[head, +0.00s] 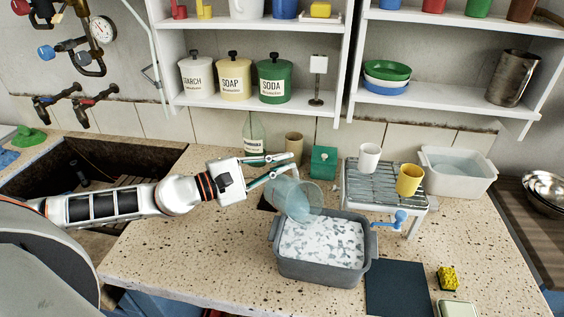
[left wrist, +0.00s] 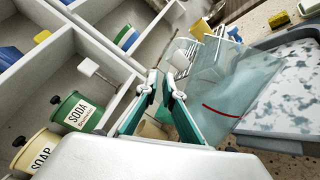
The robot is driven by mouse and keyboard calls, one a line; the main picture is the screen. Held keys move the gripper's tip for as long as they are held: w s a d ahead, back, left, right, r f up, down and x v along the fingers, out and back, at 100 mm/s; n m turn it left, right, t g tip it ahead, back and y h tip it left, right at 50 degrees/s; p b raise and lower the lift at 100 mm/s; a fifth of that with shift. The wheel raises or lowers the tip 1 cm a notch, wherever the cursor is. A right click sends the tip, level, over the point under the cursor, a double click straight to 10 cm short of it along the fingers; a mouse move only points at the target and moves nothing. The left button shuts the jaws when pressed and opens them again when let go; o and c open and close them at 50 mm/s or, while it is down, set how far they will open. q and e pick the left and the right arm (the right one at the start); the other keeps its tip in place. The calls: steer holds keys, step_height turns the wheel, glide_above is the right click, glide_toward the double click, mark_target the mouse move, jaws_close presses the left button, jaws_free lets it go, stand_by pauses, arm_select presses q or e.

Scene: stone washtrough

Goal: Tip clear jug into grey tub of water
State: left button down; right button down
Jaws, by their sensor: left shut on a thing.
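The clear jug (head: 297,197) is bluish and see-through. It is strongly tilted, with its lower end over the left back rim of the grey tub (head: 318,271). The tub stands on the speckled counter, and a mottled white and grey surface fills its inside. My left gripper (head: 281,165) is shut on the jug at its upper left side and holds it above the counter. In the left wrist view the jug (left wrist: 232,80) shows a red line, beside the tub (left wrist: 285,40). I cannot tell how much liquid is in the jug. My right gripper is not in view.
A wire rack (head: 378,186) with a white cup and a yellow cup (head: 409,179) stands right behind the tub. A white basin (head: 458,173) is farther right. A dark mat (head: 398,289) and yellow sponge (head: 447,278) lie at front right. Shelves (head: 250,105) hang behind.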

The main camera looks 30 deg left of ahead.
mark_target(290, 179)
arm_select(q)
steer(key=shift+s+d+r+m+p, duration=0.15)
steer(key=shift+d+m+p, duration=0.15)
steer(key=shift+p, duration=0.3)
steer(key=shift+s+d+p, duration=0.1)
steer(key=shift+p, duration=0.25)
steer(key=shift+s+d+m+p, duration=0.2)
steer(key=shift+m+p, duration=0.15)
steer(key=shift+m, duration=0.25)
steer(key=shift+d, duration=0.1)
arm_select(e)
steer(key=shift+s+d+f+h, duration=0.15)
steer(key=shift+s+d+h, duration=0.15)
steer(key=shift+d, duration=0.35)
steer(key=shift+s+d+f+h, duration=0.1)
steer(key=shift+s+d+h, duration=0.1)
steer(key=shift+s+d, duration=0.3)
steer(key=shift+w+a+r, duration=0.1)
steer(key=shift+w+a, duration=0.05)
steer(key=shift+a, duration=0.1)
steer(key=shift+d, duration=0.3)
arm_select(q)
steer(key=shift+s+d+m, duration=0.7)
steer(key=shift+d+m, duration=0.15)
steer(key=shift+m, duration=0.25)
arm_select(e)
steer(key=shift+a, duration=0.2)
